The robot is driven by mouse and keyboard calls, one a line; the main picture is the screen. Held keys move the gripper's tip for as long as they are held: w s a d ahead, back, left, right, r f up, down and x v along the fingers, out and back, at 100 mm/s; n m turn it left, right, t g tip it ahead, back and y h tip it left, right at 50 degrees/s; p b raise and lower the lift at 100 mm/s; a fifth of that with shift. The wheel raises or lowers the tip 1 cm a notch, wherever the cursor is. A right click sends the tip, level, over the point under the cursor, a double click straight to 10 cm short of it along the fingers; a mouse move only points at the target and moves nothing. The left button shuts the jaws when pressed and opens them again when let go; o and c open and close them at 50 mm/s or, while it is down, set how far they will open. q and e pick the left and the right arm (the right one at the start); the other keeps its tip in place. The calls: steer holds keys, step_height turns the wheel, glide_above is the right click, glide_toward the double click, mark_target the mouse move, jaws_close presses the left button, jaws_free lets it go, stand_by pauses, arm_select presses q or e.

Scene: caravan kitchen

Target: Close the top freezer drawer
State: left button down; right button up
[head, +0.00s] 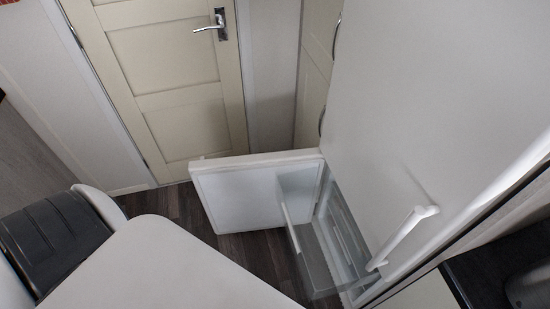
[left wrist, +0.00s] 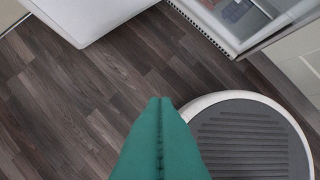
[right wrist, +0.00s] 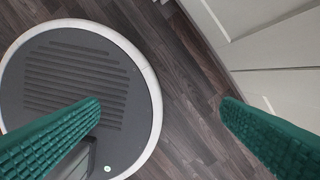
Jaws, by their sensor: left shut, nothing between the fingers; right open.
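The freezer's top drawer (head: 311,258) is a clear, see-through bin in the head view. It juts out of the low freezer compartment, beside the freezer door (head: 240,195), which stands swung open. My left gripper (left wrist: 160,102) shows only in the left wrist view. Its green fingers are together and empty, above the wood floor. My right gripper (right wrist: 162,104) shows only in the right wrist view. Its green fingers are wide apart with nothing between them. Neither gripper shows in the head view, and no contact with the drawer is visible.
The tall white fridge front (head: 400,110) with a long white handle (head: 403,237) rises above the freezer. A cream door (head: 170,85) stands behind. A white surface with a rounded corner (head: 175,265) fills the lower front. Dark wood floor (head: 275,250) is bare between them.

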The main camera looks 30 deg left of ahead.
arm_select(q)
steer(key=w+a+f+n+t+b, duration=0.2)
steer(key=w+a+n+t+b, duration=0.15)
steer(key=w, duration=0.45)
arm_select(e)
steer(key=shift+o, duration=1.1)
steer(key=w+a+f, duration=0.1)
steer(key=w+f, duration=0.3)
steer(key=shift+w+f+b, duration=0.25)
steer(key=shift+f+b, duration=0.05)
steer(key=shift+b, duration=0.1)
steer(key=w+a+f+t+b, duration=0.1)
steer(key=w+f+b, duration=0.3)
steer(key=w+b, duration=0.95)
arm_select(q)
steer(key=n+t+y+b, duration=0.1)
steer(key=n+t+b, duration=0.85)
steer(key=n, duration=0.45)
glide_toward(280, 190)
steer(key=shift+n+y, duration=0.25)
steer(key=shift+y, duration=0.15)
steer(key=w, duration=0.5)
steer(key=shift+r, duration=0.25)
steer(key=shift+w+d, duration=0.15)
steer(key=shift+w, duration=0.1)
arm_select(e)
step_height(280, 190, up, 6)
steer(key=s, duration=0.3)
steer(key=shift+a+f+t, duration=0.15)
steer(key=shift+a+t, duration=0.15)
